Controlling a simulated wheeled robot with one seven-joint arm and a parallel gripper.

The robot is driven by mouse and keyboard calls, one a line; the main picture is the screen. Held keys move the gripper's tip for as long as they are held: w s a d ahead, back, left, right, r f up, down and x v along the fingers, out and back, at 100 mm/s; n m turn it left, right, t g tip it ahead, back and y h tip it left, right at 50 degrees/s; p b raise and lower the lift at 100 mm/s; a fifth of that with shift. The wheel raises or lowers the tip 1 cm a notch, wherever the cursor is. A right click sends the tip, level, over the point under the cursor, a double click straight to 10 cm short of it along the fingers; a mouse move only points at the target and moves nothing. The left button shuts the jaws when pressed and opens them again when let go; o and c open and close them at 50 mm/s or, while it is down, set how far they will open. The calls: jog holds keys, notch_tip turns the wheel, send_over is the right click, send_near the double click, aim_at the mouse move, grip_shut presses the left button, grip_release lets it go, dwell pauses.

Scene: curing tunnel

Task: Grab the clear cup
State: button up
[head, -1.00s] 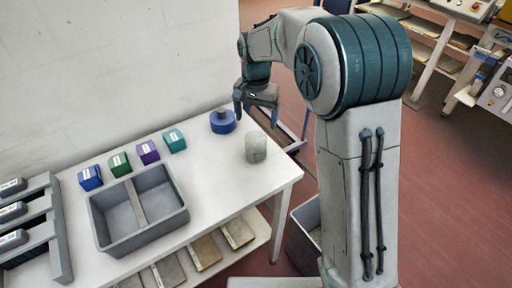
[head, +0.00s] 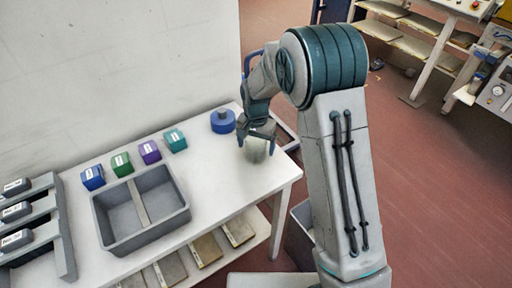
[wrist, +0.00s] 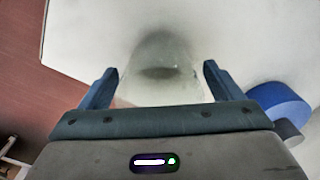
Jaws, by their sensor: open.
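The clear cup (head: 256,151) stands on the white table near its right end, looking greyish and see-through. In the wrist view the cup (wrist: 160,75) lies between my two fingers, with a gap visible at least on the right side. My gripper (head: 257,142) is open and reaches down over the cup in the head view, hiding its upper part. In the wrist view my gripper (wrist: 160,85) has its blue fingers spread on either side of the cup. I cannot tell whether a finger touches it.
A blue round object (head: 223,121) with a knob stands just left of the cup. Several coloured blocks (head: 122,164) line the wall side. A grey two-part bin (head: 182,216) and a grey rack (head: 66,255) stand further left. The table's right edge is close.

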jog(key=c, duration=1.1)
jog(key=shift+o, duration=0.2)
jog(key=shift+r, duration=0.2)
